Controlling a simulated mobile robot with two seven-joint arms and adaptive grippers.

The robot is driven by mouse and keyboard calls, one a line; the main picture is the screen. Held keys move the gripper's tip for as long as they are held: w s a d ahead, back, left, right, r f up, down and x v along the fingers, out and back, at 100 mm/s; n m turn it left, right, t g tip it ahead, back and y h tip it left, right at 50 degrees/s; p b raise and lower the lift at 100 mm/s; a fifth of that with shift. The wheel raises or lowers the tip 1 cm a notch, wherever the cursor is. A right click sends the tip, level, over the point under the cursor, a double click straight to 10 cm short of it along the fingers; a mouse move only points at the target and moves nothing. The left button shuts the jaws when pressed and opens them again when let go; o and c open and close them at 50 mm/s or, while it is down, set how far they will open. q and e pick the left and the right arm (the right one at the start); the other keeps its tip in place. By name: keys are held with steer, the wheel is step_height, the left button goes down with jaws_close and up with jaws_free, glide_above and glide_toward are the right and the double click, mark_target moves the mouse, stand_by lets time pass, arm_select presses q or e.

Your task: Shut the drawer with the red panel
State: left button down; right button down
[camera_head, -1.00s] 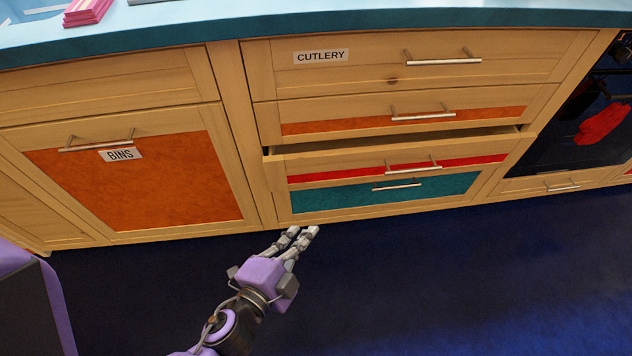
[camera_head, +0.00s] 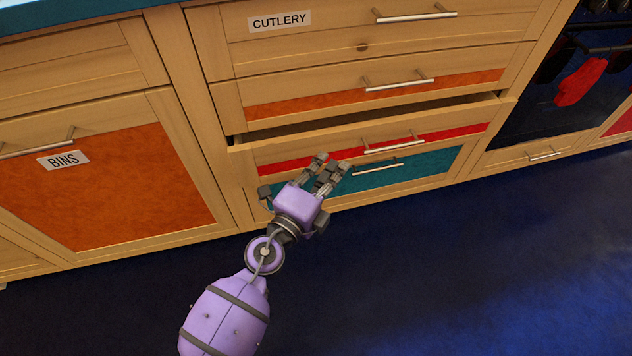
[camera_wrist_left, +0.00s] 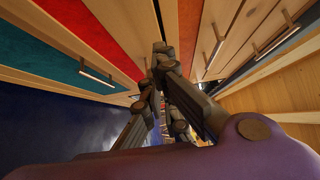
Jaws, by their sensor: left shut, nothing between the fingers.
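The drawer with the red panel (camera_head: 455,135) is the third one down in the cabinet. It stands partly pulled out, with a dark gap above its front. Its metal handle (camera_head: 394,142) runs across the red strip. My left gripper (camera_head: 331,161) is shut and empty. In the head view its fingertips overlap the lower left part of the drawer front, left of the handle; I cannot tell whether they touch. The left wrist view shows the fingers (camera_wrist_left: 162,60) pointing toward the fronts, with the red panel (camera_wrist_left: 112,25) just ahead. My right gripper is not in view.
A teal-panelled drawer (camera_head: 430,168) lies below, and an orange-striped drawer (camera_head: 300,104) and the cutlery drawer (camera_head: 330,38) above look closed. The bins cupboard (camera_head: 110,205) is at left, an oven (camera_head: 535,100) at right. The dark blue floor (camera_head: 450,270) is clear.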

mark_target(329, 136)
arm_select(q)
steer(key=w, duration=0.2)
steer(key=w+a, duration=0.1)
steer(key=w, duration=0.1)
steer(key=shift+w+b, duration=0.1)
steer(key=shift+b, duration=0.25)
steer(key=shift+w+a, duration=0.25)
steer(key=shift+w, duration=0.4)
steer(key=shift+w+a, duration=0.2)
steer(key=shift+w, duration=0.45)
steer(key=shift+s, duration=0.15)
